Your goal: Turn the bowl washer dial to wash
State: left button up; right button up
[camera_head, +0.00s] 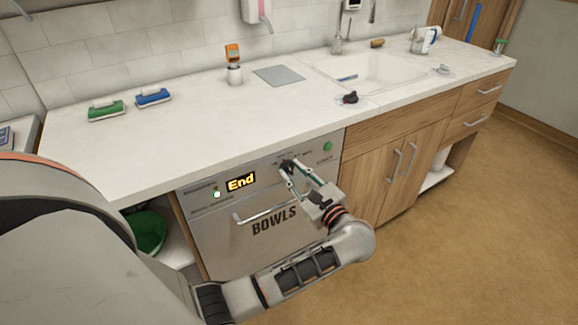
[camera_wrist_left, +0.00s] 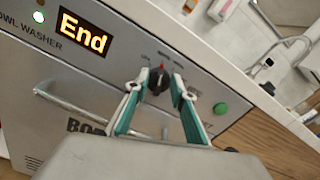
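The bowl washer (camera_head: 222,239) is a grey front under the counter, lettered "BOWLS". Its display (camera_head: 241,182) reads "End" in yellow. The dial (camera_wrist_left: 158,80) is a dark knob with a red mark pointing up in the left wrist view; the small labels around it are unreadable. My left gripper (camera_head: 289,170) is at the dial, its fingertips (camera_wrist_left: 160,79) on either side of it. I cannot tell whether both fingers touch the knob. My right gripper is not in view.
A door handle (camera_head: 265,212) runs below the panel. A green button (camera_head: 328,146) sits right of the dial, and a small lamp (camera_head: 217,194) glows left of it. The counter (camera_head: 215,120) overhangs the panel; a dark object (camera_head: 349,97) lies on top near the sink (camera_head: 372,72).

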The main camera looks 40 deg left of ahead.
pick_arm(q)
jog(key=shift+w+a, duration=0.1)
jog(key=shift+a, duration=0.15)
jog(key=shift+d, duration=0.1)
grip_shut()
